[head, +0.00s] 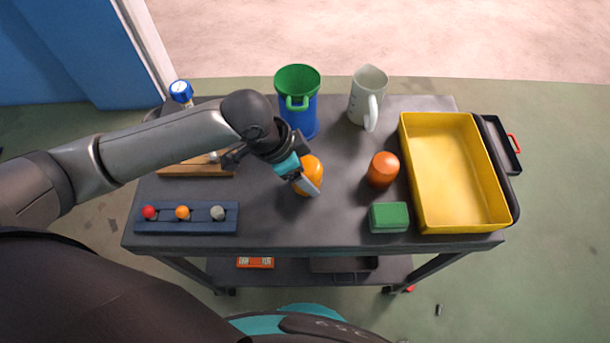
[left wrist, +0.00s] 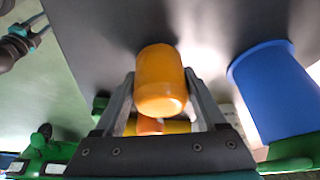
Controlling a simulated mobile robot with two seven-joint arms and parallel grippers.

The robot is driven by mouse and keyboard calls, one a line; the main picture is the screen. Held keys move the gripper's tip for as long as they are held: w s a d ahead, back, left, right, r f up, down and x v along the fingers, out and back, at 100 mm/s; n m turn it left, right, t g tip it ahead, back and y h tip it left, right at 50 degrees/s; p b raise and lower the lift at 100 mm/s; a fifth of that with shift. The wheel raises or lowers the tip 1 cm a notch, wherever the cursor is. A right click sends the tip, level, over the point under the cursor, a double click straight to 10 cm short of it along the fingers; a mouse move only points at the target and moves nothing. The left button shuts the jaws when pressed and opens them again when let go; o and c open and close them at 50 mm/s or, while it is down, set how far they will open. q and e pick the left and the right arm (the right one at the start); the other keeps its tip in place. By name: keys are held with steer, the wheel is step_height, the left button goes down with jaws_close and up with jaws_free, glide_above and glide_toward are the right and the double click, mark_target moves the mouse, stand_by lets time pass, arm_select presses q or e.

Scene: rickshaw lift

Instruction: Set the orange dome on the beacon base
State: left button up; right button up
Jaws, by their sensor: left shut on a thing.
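The orange dome (head: 311,170) is between the fingers of my left gripper (head: 306,184), which is shut on it over the middle of the dark table. In the left wrist view the dome (left wrist: 161,82) shows between the two grey fingers, with its rounded body toward the camera. I cannot tell whether it touches the table. A darker orange-red round piece (head: 383,169) stands to the right of the gripper. I cannot tell whether it is the beacon base. What appears to be my right gripper (left wrist: 27,36) is at the left edge of the left wrist view, its fingers unclear.
A blue bucket with green rim (head: 302,118) and a pale jug (head: 367,98) stand at the back. A yellow tray (head: 408,190) is at the right, a green box (head: 389,217) at the front. A blue board (head: 200,226) with coloured balls lies front left.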

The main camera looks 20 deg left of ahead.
arm_select(q)
steer(key=shift+f, duration=0.5)
steer(key=shift+f, duration=0.1)
steer(key=o, duration=1.3)
